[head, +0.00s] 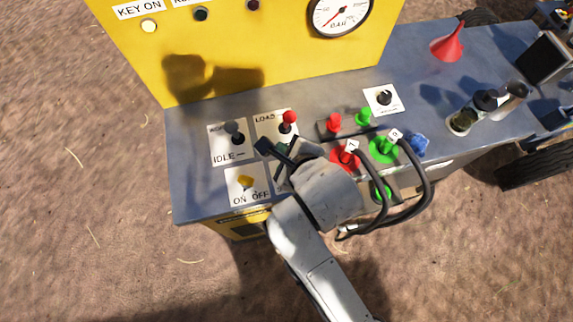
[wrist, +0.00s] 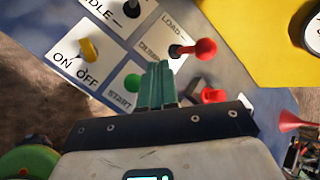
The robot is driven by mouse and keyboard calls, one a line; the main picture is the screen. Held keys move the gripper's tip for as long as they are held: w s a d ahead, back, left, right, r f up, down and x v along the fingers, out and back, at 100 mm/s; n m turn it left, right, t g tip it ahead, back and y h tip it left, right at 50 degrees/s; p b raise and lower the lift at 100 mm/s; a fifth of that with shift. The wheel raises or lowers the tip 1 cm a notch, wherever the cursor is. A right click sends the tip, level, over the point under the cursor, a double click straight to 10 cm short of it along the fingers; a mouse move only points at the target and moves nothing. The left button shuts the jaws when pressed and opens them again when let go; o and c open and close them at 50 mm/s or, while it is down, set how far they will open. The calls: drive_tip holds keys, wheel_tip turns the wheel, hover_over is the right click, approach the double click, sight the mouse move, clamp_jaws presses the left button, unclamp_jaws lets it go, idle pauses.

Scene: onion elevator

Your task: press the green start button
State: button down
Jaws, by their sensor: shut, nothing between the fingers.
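The green start button (wrist: 132,81) shows in the wrist view on a white plate labelled START, just left of my fingers. In the head view my gripper and wrist hide it. My gripper (wrist: 158,66) is shut and empty, its teal fingers pressed together. In the head view my gripper (head: 282,168) is over the lower right plate of the control panel, below the red LOAD lever. The frames do not show clearly how high the fingertips are above the panel, and I see no contact with the button.
Close by are the red-knobbed LOAD lever (head: 289,118), the dark IDLE lever (head: 234,132) and the yellow ON/OFF switch (head: 245,182). Red and green hose couplings (head: 384,148) with black hoses lie right of my wrist. A yellow panel (head: 250,60) rises behind.

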drive_tip(key=shift+f, duration=0.15)
wheel_tip(320, 180, down, 7)
drive_tip(key=b, duration=0.7)
drive_tip(key=shift+f+b, duration=0.5)
drive_tip(key=shift+f, duration=0.25)
drive_tip(key=shift+f, duration=0.1)
idle(1.1)
drive_tip(key=shift+f, duration=0.3)
drive_tip(key=shift+f+b, duration=0.4)
drive_tip(key=shift+f, duration=0.2)
idle(0.7)
drive_tip(key=shift+r, duration=0.1)
drive_tip(key=shift+r+p, duration=0.95)
drive_tip(key=shift+p, duration=0.15)
